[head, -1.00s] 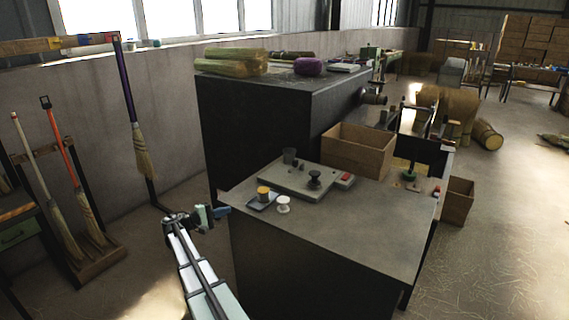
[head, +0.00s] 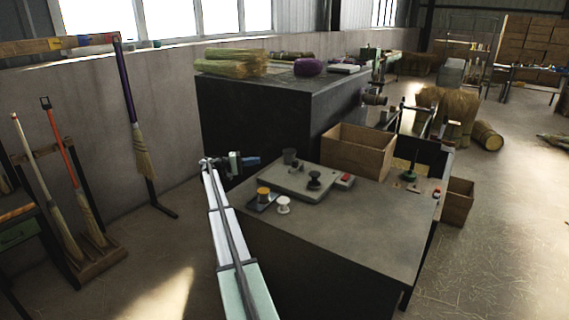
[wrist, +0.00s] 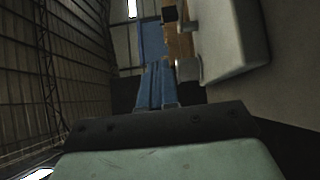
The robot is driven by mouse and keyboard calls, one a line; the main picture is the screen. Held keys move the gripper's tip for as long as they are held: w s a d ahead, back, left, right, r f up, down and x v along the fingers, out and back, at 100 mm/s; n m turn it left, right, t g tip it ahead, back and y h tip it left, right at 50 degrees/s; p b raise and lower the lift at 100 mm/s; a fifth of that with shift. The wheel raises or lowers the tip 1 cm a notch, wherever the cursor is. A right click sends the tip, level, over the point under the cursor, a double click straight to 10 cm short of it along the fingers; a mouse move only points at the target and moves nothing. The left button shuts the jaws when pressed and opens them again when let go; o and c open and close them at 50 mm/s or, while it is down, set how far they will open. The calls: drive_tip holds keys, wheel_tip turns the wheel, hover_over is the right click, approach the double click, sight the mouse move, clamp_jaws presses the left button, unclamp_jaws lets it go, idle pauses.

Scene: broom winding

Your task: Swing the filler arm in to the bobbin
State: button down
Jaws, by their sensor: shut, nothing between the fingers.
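A grey base plate (head: 298,184) lies on the bench and carries a dark knobbed post (head: 314,178). A small tray (head: 262,203) with a yellow-topped spool (head: 264,194) and a white spool (head: 284,205) sit at its near left. I cannot tell which of these parts is the filler arm or the bobbin. My gripper (head: 252,161) is at the bench's left edge, left of a dark cup (head: 289,156), apart from everything. Its blue fingers (wrist: 155,85) are shut and empty in the wrist view. A pale block-like edge (wrist: 232,35) shows right of them.
A small box with a red button (head: 346,180) is right of the plate. An open wooden box (head: 358,150) stands behind it. A tall dark cabinet (head: 255,120) rises behind my gripper. The bench top (head: 350,225) is bare in front.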

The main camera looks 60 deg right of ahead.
sight(294, 161)
drive_tip(key=shift+w+d+f, duration=0.2)
drive_tip(key=shift+d+f, duration=0.3)
drive_tip(key=shift+d, duration=0.3)
drive_tip(key=x, duration=0.9)
drive_tip(key=shift+s+d, duration=0.15)
drive_tip(key=shift+s, duration=0.15)
drive_tip(key=s, duration=0.3)
drive_tip(key=shift+s+d, duration=0.1)
drive_tip(key=shift+s, duration=0.5)
